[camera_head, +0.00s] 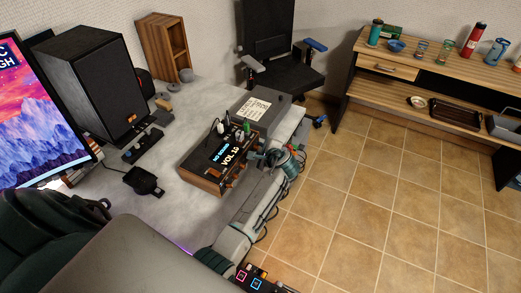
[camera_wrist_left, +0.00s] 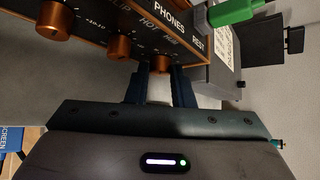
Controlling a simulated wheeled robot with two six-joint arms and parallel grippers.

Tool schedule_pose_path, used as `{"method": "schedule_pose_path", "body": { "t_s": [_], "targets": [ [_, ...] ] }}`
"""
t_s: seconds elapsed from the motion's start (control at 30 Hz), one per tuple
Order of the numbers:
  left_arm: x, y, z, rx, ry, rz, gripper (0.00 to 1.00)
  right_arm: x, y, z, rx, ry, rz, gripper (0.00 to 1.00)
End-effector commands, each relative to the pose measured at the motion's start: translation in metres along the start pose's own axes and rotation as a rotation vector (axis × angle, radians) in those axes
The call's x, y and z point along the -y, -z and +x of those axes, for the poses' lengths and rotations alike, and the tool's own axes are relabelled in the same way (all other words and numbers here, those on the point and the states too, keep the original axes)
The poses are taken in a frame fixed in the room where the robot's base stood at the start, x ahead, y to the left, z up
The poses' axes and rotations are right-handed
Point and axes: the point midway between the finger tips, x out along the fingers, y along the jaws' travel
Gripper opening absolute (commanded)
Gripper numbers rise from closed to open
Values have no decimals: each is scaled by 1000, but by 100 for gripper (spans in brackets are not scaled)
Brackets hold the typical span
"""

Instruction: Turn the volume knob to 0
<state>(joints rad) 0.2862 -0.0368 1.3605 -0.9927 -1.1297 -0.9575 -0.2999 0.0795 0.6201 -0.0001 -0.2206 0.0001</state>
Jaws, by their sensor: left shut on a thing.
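The audio box (camera_head: 203,176), with wooden sides and a dark top, sits on the grey desk. Its lit display (camera_head: 225,155) reads "NO SIGNAL" and "VOL 1" with a last digit that looks like 8. Copper knobs line its front panel. My left gripper (camera_head: 252,160) is at the right end of that panel. In the left wrist view its dark blue fingers (camera_wrist_left: 160,80) are shut on a copper knob (camera_wrist_left: 160,63), one finger on each side. Another copper knob (camera_wrist_left: 118,46) and a further one (camera_wrist_left: 54,22) stand to its left. My right gripper is not in view.
Cables with a green plug (camera_wrist_left: 233,11) stand on the box top. A grey case (camera_head: 268,107) with a paper label sits behind it. A black speaker (camera_head: 85,80) and a monitor (camera_head: 45,120) are at left. An office chair (camera_head: 270,60) is behind the desk.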

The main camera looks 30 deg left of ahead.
Motion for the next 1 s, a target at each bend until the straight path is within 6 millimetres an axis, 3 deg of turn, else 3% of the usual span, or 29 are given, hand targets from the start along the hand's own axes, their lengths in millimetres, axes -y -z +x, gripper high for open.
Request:
{"method": "schedule_pose_path", "body": {
  "t_s": [0.3,0.33,0.43,0.77,1.0],
  "targets": [
    [-1,0,0,0,-1,0,0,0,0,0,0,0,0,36],
    [-1,0,0,0,-1,0,25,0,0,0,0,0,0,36],
    [-1,0,0,0,-1,0,43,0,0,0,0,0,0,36],
    [0,0,-3,0,0,0,43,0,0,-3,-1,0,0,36],
    [4,-2,-34,-2,-2,0,43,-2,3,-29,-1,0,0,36]
  ]
}}
